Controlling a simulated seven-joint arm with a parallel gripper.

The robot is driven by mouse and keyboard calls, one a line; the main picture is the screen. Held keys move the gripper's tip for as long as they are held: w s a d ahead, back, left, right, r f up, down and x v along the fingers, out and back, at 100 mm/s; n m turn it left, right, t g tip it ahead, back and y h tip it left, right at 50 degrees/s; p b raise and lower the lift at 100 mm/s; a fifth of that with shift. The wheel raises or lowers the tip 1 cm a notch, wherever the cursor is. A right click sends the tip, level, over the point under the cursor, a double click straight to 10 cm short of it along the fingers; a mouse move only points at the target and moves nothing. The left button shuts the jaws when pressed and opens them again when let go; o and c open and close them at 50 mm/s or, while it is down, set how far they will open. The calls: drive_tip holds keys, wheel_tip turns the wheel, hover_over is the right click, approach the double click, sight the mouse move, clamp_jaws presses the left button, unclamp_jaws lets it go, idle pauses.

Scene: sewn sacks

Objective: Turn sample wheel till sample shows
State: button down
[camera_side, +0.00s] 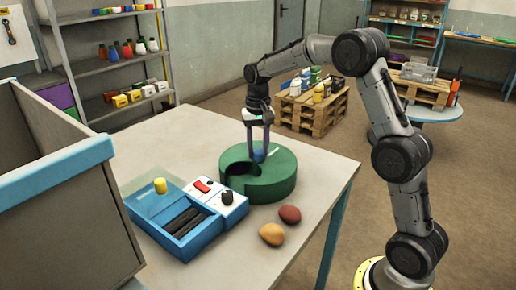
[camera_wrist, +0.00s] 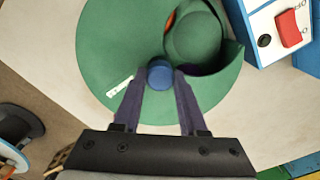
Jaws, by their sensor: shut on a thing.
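The green sample wheel (camera_side: 270,188) lies flat on the table, a round drum with a dark notch cut in its left side. A white pointer mark (camera_wrist: 119,86) shows on its top. What that sliver belongs to is hidden.
Left of the wheel is a blue tray (camera_side: 150,212) with black bars and a yellow knob, beside a white panel (camera_side: 218,205) with a red switch. An orange lump (camera_side: 272,235) and a red-brown lump (camera_side: 290,214) lie in front. A grey blue-rimmed box (camera_side: 60,215) stands far left.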

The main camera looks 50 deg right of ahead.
drive_tip(key=shift+r+m, duration=0.1)
drive_tip(key=shift+m, duration=6.4)
drive_tip(key=shift+c, duration=2.2)
unclamp_jaws()
wheel_tip(320, 180, up, 14)
